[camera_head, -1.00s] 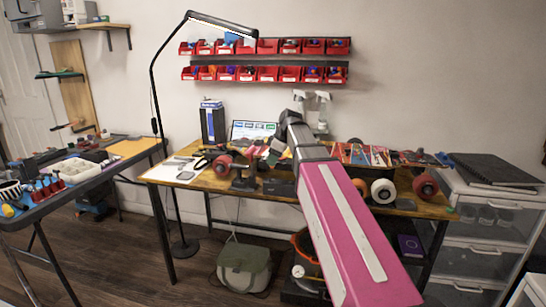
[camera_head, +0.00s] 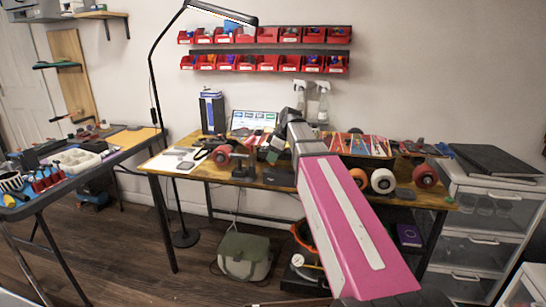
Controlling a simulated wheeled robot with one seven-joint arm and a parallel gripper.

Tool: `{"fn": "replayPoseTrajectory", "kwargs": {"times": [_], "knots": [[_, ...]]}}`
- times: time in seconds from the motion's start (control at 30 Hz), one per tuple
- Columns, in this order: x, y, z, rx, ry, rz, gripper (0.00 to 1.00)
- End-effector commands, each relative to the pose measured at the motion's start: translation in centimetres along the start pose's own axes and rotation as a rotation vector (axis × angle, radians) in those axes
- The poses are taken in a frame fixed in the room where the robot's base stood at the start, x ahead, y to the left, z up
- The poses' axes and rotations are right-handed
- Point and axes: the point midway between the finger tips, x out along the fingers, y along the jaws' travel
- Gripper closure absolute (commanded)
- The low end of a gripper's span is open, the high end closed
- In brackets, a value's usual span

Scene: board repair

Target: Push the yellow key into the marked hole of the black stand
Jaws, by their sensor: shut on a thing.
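My gripper (camera_head: 273,152) is over the middle of the wooden workbench, at the end of my pink arm, pointing down. It is small and partly hidden by my wrist. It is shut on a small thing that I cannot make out. A dark upright piece on a flat base, probably the black stand (camera_head: 243,170), is just left of my gripper. Its marked hole is too small to see. I cannot clearly make out the yellow key. I cannot tell whether my gripper or its load touches the stand.
The workbench (camera_head: 160,163) holds red wheels (camera_head: 222,155), a white wheel (camera_head: 382,180) and a tray of coloured pieces on the right. A black lamp (camera_head: 153,90) stands at its left end. A white drawer cabinet (camera_head: 480,220) is at the right. Spray bottles hang behind.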

Motion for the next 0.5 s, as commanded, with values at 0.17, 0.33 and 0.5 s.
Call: {"fn": "replayPoseTrajectory", "kwargs": {"times": [0.17, 0.33, 0.5], "knots": [[0.0, 0.0, 0.0, 0.0, 0.0, 0.0, 1.0], [0.1, 0.0, 0.04, 0.0, 0.0, 0.0, 1.0], [0.35, -0.01, 0.15, 0.0, 0.0, 0.0, 1.0]]}}
